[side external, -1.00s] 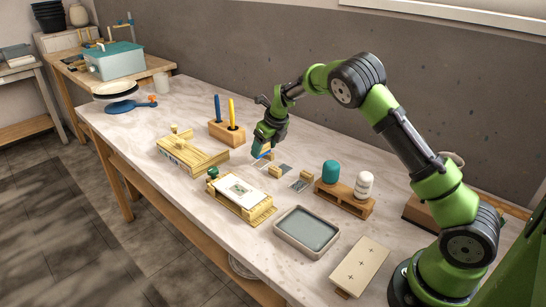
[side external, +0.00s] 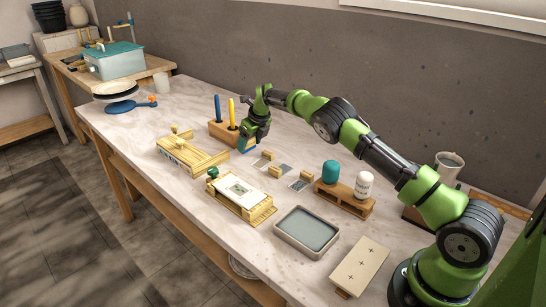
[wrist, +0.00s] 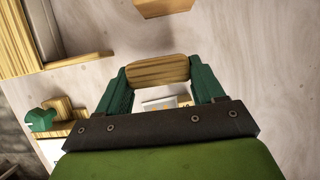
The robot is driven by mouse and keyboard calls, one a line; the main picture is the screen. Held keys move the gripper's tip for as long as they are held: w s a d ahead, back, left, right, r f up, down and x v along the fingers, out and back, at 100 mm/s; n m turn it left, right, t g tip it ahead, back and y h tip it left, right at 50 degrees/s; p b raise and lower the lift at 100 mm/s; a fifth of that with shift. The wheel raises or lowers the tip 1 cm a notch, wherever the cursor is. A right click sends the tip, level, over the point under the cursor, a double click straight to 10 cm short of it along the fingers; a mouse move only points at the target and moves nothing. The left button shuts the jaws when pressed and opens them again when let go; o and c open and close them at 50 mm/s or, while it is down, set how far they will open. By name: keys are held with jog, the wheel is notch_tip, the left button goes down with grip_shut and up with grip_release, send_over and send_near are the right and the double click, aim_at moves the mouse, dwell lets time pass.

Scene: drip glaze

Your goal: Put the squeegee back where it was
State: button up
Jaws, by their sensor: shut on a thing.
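My gripper (side external: 252,142) is at the back middle of the table, just right of the wooden block with two upright tools. In the wrist view its two green fingers (wrist: 158,82) are shut on the wooden handle of the squeegee (wrist: 157,70). In the side view only a small blue edge of the squeegee (side external: 249,150) shows below the fingers. I cannot tell whether it touches the table. The wooden block (side external: 223,133) holds a blue tool (side external: 218,107) and a yellow tool (side external: 232,112).
Small plates with wooden grips (side external: 278,172) lie right of my gripper. A wooden jig (side external: 192,153) and a printing frame (side external: 240,193) stand in front. A rack with two jars (side external: 345,195), a grey tray (side external: 307,231) and a marked board (side external: 359,266) are further right.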

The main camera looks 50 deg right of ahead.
jog(key=shift+f, duration=0.8)
jog(key=o, duration=0.9)
jog(key=shift+f, duration=0.15)
jog(key=shift+o, duration=0.2)
